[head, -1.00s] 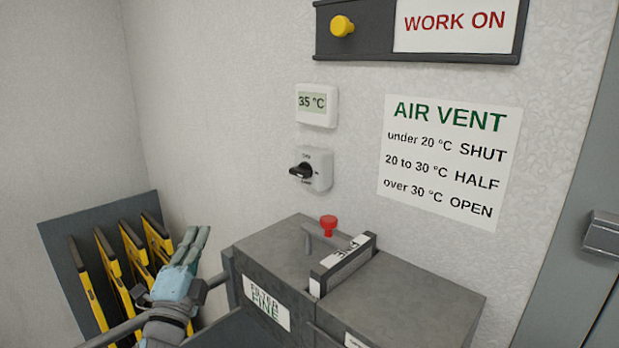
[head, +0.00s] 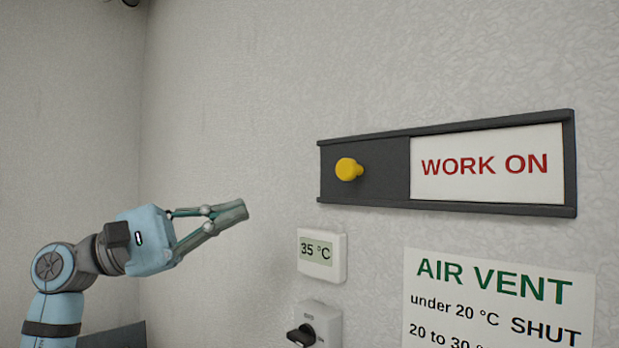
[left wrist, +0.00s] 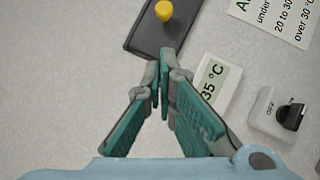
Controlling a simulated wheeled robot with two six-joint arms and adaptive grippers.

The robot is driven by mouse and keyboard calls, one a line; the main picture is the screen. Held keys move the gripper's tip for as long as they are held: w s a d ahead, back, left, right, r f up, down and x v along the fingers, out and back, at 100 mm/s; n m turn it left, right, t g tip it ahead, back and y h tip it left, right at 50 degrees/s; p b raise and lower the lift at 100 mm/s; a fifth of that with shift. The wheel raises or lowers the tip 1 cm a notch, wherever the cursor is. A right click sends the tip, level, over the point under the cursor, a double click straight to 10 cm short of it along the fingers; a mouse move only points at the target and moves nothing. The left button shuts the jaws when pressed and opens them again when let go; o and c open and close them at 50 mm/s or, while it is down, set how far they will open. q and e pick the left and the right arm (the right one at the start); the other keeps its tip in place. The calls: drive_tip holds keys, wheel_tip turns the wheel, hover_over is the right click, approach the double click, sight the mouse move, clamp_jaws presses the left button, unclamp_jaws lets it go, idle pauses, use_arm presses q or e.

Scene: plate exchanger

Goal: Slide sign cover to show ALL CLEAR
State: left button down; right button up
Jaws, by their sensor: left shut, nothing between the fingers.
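The sign (head: 567,195) is a long dark frame on the wall in the head view. Its dark cover (head: 385,165) with a yellow knob (head: 349,169) covers the left part, and a white panel (head: 480,165) reading WORK ON shows on the right. My left gripper (head: 243,210) is shut and empty, left of the sign and a little below the knob, apart from it. In the left wrist view the shut fingertips (left wrist: 164,75) point toward the cover (left wrist: 158,38) and the yellow knob (left wrist: 164,10). My right gripper is not in view.
Below the sign are a thermostat (head: 322,256) reading 35 °C, a rotary switch (head: 318,325) and an AIR VENT notice (head: 498,300). The wall left of the sign is bare.

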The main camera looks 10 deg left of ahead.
sight(351, 170)
use_arm(q)
drive_tip(key=p+x, duration=0.1)
drive_tip(key=x, duration=0.3)
drive_tip(key=p+x, duration=0.1)
drive_tip(key=x, duration=0.3)
drive_tip(key=s+p+x, duration=0.1)
drive_tip(key=x, duration=0.3)
drive_tip(key=shift+d, duration=0.3)
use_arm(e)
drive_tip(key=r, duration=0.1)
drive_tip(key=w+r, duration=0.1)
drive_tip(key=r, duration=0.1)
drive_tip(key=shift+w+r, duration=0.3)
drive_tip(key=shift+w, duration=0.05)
